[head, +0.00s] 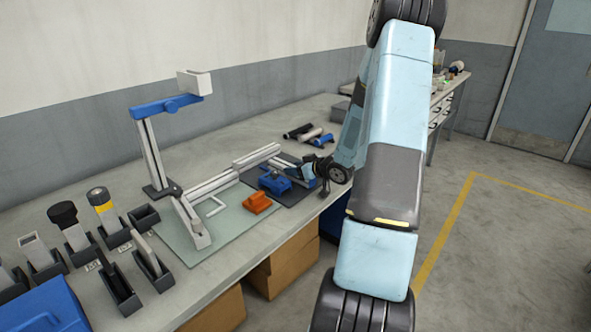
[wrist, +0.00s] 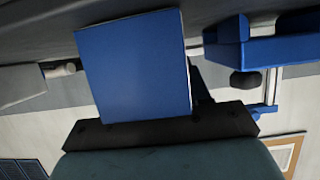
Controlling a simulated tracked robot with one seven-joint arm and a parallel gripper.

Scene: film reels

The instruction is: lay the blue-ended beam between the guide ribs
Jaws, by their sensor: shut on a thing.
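The blue-ended beam shows in the wrist view as a broad flat blue end face (wrist: 132,68) with a thin pale edge, close in front of my gripper. My gripper (head: 304,174) is shut on the beam, low over the dark mat at the bench's right edge. In the wrist view the beam hides the fingertips. In the head view the beam is small and partly covered by my gripper and arm. A blue block (head: 274,183) sits on the dark mat just left of my gripper. I cannot make out the guide ribs for certain.
An orange block (head: 257,203) lies on the pale green mat (head: 228,236). A grey rail frame with a blue-armed post (head: 150,150) stands left of it. Dark holders with tools (head: 75,235) line the bench's left.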

